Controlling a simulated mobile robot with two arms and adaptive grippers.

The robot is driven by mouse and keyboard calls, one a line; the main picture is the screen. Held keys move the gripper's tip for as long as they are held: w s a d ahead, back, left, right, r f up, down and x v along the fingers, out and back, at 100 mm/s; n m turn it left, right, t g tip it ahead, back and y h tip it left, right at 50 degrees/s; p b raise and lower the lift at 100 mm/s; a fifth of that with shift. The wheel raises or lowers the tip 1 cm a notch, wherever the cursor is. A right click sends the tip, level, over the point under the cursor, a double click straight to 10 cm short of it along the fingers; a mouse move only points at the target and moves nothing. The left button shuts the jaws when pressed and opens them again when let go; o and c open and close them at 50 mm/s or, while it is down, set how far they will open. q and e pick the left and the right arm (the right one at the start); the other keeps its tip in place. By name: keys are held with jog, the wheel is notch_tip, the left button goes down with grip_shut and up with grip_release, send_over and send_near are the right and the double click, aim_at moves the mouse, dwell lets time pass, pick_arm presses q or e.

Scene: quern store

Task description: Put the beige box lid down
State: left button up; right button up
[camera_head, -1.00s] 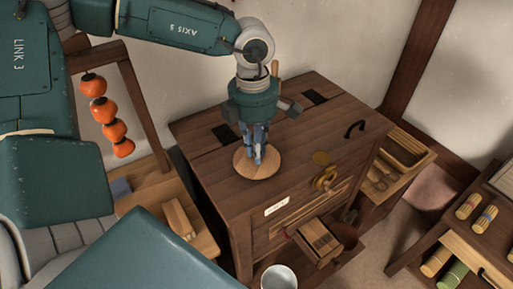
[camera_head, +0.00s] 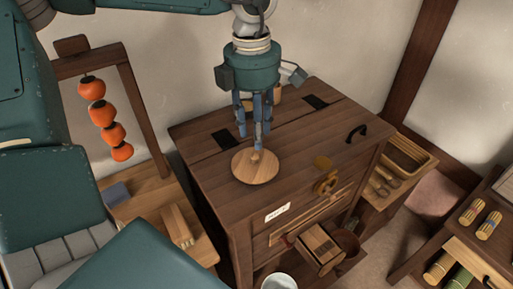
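The beige box lid (camera_head: 250,172) is a round, light wooden disc with a small knob. It lies flat on the top of a dark wooden chest (camera_head: 300,135), near its left front part. The knob shows below the fingertips. My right gripper is not in view.
A beige upright piece (camera_head: 277,94) stands partly hidden behind my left gripper. A black handle (camera_head: 356,132) and a brass latch (camera_head: 326,184) are on the chest. Orange gourd-like balls (camera_head: 103,113) hang at left.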

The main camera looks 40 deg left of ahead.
pick_arm(q)
jog(key=shift+r, duration=2.1)
jog(key=shift+s+f, duration=0.1)
